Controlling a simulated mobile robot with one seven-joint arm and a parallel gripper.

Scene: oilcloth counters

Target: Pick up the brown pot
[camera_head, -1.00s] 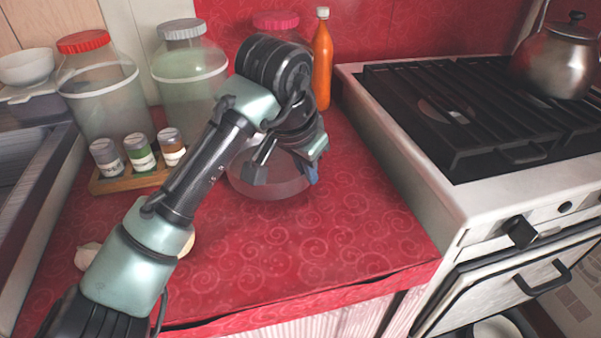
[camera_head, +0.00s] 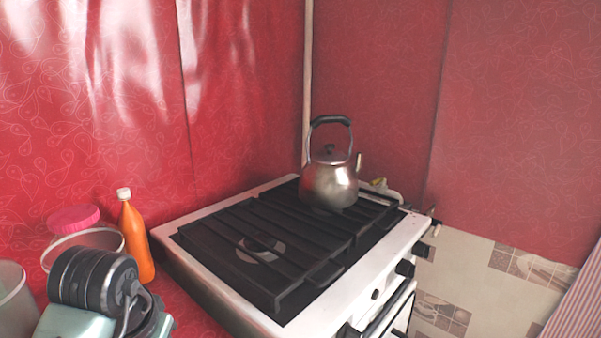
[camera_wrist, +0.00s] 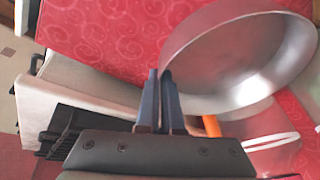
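A wide, round, shiny grey vessel (camera_wrist: 225,60) fills the upper right of the wrist view.
A steel kettle (camera_head: 330,185) stands on the black grate (camera_head: 265,245) of the stove. An orange bottle (camera_head: 135,240) and a jar with a pink lid (camera_head: 73,218) stand left of the stove. Red counter (camera_wrist: 110,35) shows beside the vessel.

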